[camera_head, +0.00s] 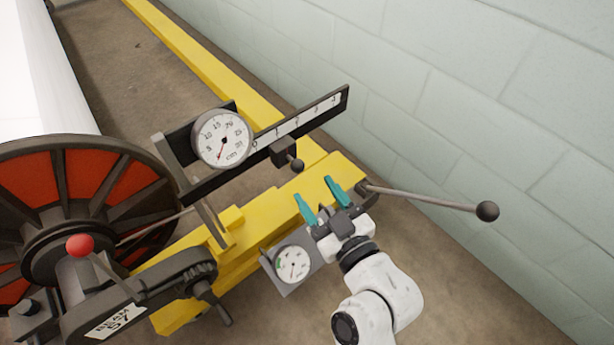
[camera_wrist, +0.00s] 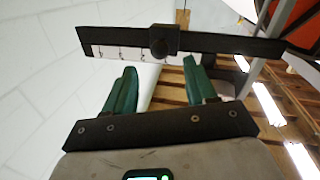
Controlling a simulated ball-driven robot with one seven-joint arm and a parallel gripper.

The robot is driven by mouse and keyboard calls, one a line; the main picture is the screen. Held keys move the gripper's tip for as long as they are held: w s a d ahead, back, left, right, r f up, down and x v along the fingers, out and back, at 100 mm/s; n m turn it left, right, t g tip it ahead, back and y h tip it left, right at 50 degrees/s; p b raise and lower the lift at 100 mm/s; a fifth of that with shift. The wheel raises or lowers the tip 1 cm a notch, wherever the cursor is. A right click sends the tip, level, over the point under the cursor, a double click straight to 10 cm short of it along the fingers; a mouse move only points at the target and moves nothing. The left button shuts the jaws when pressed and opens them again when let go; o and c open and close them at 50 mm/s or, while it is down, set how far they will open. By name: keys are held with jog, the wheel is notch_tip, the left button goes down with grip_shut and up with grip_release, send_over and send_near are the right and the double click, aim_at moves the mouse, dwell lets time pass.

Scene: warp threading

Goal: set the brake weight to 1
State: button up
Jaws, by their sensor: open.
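The brake weight is a small black block (camera_head: 283,151) with a dark ball knob (camera_head: 297,165). It sits on a black scale bar (camera_head: 335,101) near the bar's low-numbered end, close to the 0 mark; its exact reading is too small to tell. In the wrist view the weight (camera_wrist: 163,40) is on the bar (camera_wrist: 220,44) across the top. My gripper (camera_head: 312,188) is open and empty, its two teal fingers pointing toward the bar from below the weight. In the wrist view the weight lies beyond the gap between the fingertips (camera_wrist: 160,66), apart from them.
A round dial in cm (camera_head: 222,139) stands left of the weight. A smaller gauge (camera_head: 292,264) is beside my wrist. A long lever with a black ball (camera_head: 487,211) reaches right. A yellow beam (camera_head: 270,205) lies under the fingers; a block wall (camera_head: 480,90) stands behind.

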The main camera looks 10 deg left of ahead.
jog(key=shift+v, duration=2.15)
jog(key=s+d+f+m+g+h, duration=0.2)
jog(key=s+d+f+g+h, duration=0.1)
jog(key=d+f, duration=0.35)
jog(key=s+d+f+m+g+h, duration=0.2)
jog(key=s+d+f+g+h, duration=0.15)
jog(key=d+f, duration=0.35)
jog(key=s+d+f+m+g+h, duration=0.3)
jog(key=s+d+m+g+h, duration=0.25)
jog(key=s+d, duration=0.9)
notch_tip(320, 180, up, 30)
jog(key=d+m+p, duration=0.1)
jog(key=p, duration=2.9)
jog(key=shift+s+g, duration=0.2)
jog(key=shift+g, duration=0.1)
jog(key=shift+d, duration=0.15)
